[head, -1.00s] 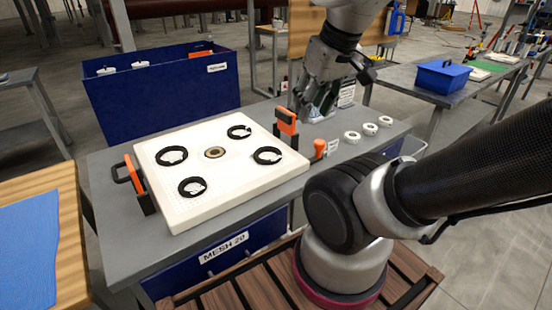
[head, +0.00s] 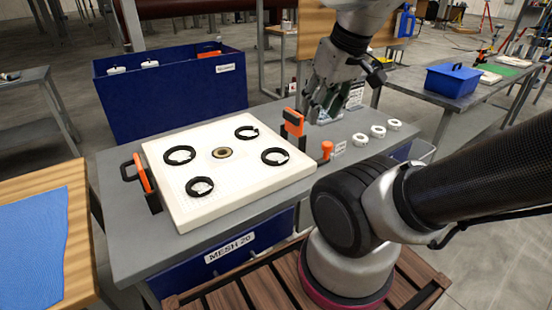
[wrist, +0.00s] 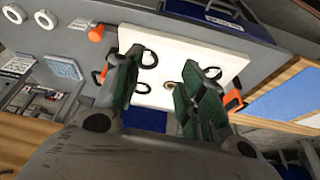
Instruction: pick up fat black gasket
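Several black ring gaskets lie on the white plate (head: 240,193): a back-left gasket (head: 166,158), a back-right gasket (head: 236,132), a right gasket (head: 264,158) and a front-left gasket (head: 189,190). I cannot tell for sure which one is the fat one. A brass-coloured ring (head: 222,152) sits at the plate's centre. My gripper (head: 318,112) is in the air beyond the plate's right corner, apart from the gaskets. In the wrist view my gripper (wrist: 162,85) is open and empty, its green-padded fingers spread before the plate (wrist: 180,50) and partly hiding gaskets.
Orange clamps stand at the plate's right corner (head: 293,122) and left side (head: 142,175). A small orange knob (head: 327,149) and three white rings (head: 378,131) are on the grey bench to the right. A blue bin (head: 165,95) stands behind.

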